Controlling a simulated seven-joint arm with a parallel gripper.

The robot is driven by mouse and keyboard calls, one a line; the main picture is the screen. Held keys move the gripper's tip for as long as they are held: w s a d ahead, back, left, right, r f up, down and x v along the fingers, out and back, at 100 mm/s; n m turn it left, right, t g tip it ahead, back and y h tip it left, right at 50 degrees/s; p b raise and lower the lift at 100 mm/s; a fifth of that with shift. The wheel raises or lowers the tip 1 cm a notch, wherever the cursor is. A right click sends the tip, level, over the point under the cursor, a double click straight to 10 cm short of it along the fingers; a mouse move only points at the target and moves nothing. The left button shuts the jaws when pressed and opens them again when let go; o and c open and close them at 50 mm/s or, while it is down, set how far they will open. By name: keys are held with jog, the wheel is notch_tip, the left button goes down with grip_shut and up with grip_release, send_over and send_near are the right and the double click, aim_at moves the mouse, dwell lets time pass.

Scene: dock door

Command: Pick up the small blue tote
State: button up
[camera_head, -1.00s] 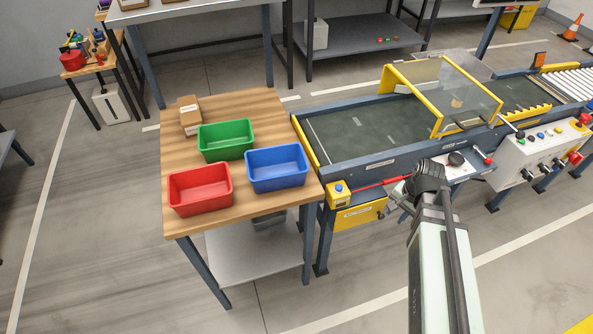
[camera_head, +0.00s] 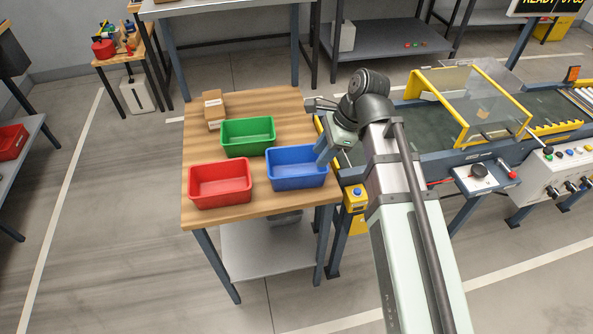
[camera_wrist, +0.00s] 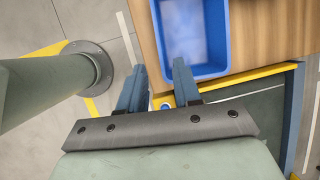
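The small blue tote (camera_head: 297,180) stands upright and empty on the wooden table, at the right end of its row. My gripper (camera_head: 324,152) is at the tote's right side in the head view, one finger overlapping its rim. In the wrist view my gripper (camera_wrist: 160,66) is open. Its two fingers lie on either side of a wall corner of the blue tote (camera_wrist: 222,40). I cannot tell how far below the rim the tips are, and no grip on the wall shows. A green tote (camera_head: 248,148) and a red tote (camera_head: 220,195) stand beside it.
Cardboard boxes (camera_head: 214,106) stand at the back left of the wooden table (camera_head: 285,105). A conveyor with a yellow-framed clear guard (camera_head: 470,100) is at the right. A yellow box with a blue button (camera_head: 356,200) sits by the table's right edge.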

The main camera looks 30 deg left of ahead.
send_near(293, 189)
jog(key=shift+w+f, duration=0.15)
jog(key=shift+f, duration=0.55)
jog(key=shift+x, duration=2.6)
jog(key=shift+a+r, duration=0.15)
grip_shut()
